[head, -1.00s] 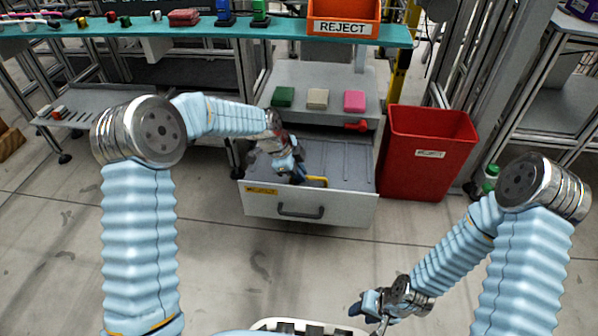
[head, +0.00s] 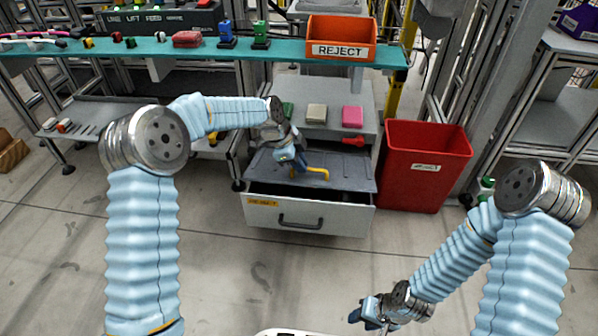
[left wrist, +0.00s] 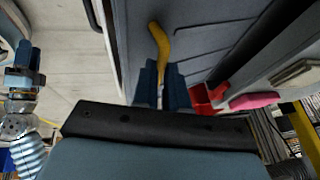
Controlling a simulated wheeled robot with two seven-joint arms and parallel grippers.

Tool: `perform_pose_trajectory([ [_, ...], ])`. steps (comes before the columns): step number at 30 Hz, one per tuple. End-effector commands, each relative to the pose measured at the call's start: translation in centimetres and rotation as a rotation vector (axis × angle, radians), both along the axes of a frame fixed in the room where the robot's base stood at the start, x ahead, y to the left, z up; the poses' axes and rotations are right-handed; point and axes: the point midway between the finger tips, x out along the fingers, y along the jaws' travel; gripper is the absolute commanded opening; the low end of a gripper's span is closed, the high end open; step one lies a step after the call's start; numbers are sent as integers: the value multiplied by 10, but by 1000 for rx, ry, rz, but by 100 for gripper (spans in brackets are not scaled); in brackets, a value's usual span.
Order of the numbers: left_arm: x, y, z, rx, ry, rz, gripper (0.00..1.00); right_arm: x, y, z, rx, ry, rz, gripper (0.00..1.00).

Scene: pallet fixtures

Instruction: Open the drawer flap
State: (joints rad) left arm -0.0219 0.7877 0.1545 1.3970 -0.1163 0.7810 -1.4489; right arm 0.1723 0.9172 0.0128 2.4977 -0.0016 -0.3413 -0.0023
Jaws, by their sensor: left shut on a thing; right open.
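The grey drawer flap (head: 348,172) lies over the open drawer (head: 348,218). Its front edge is raised, with a dark gap behind the white drawer front. My left gripper (head: 300,168) is over the flap, shut on the yellow handle (head: 319,172). In the left wrist view the yellow handle (left wrist: 160,42) runs down between the two blue fingers (left wrist: 161,88). The handle's gripped part is partly hidden by the fingers. My right gripper (head: 362,316) is open and empty, low over the floor near my base.
A red bin (head: 425,170) stands right of the drawer. An orange REJECT bin (head: 341,34) sits on the teal shelf above.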

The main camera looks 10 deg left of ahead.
Motion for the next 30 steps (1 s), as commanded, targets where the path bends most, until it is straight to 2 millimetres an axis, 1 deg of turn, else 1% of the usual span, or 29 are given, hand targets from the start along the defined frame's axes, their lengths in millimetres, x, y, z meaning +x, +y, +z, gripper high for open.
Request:
perform_pose_trajectory([
  [1,6,0,14,-1,-5,2,0,0,0,12,-1,-1,0,43],
  [6,22,0,32,-2,-4,3,0,1,-3,28,-6,-6,-5,43],
  [9,30,0,40,-2,-4,3,0,1,-3,35,-8,-7,-5,43],
  [13,38,0,45,0,-3,2,0,2,-4,42,-11,-8,-7,43],
  [18,44,0,48,0,-3,2,0,2,-5,46,-13,-10,-8,43],
  [30,45,0,48,0,-4,2,0,2,-5,46,-13,-11,-9,43],
])
